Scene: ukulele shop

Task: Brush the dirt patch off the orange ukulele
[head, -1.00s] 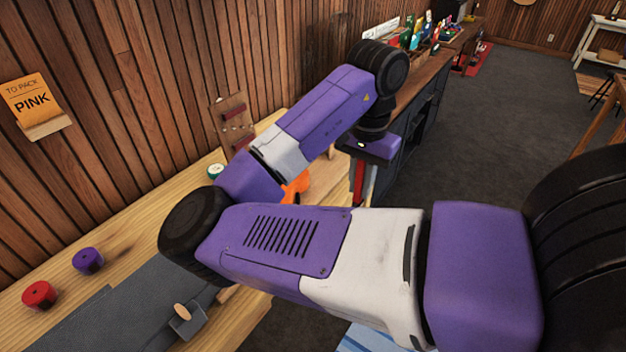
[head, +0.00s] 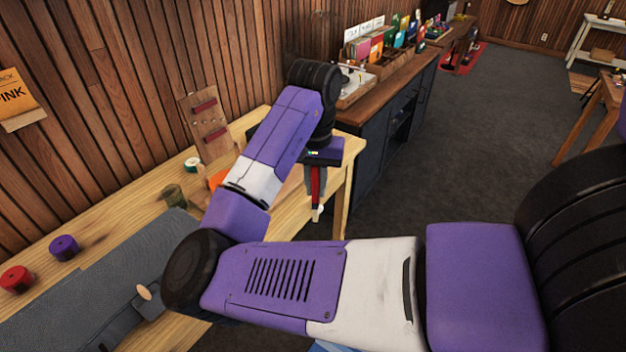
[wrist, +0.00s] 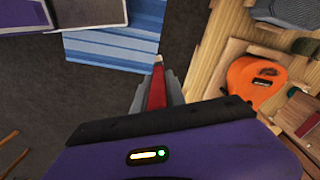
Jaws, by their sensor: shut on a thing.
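My gripper (head: 316,200) is shut on a slim red tool with a pale tip, which looks like a brush (wrist: 157,82). In the head view only a small orange part (head: 216,179) shows beside my arm, which hides the rest. A small dark mark shows on the ukulele's body; I cannot tell whether it is the dirt patch.
The light wooden table (head: 345,146) runs along the plank wall. A dark cabinet (head: 392,120) stands beyond. A blue striped rug (wrist: 110,45) lies on the floor.

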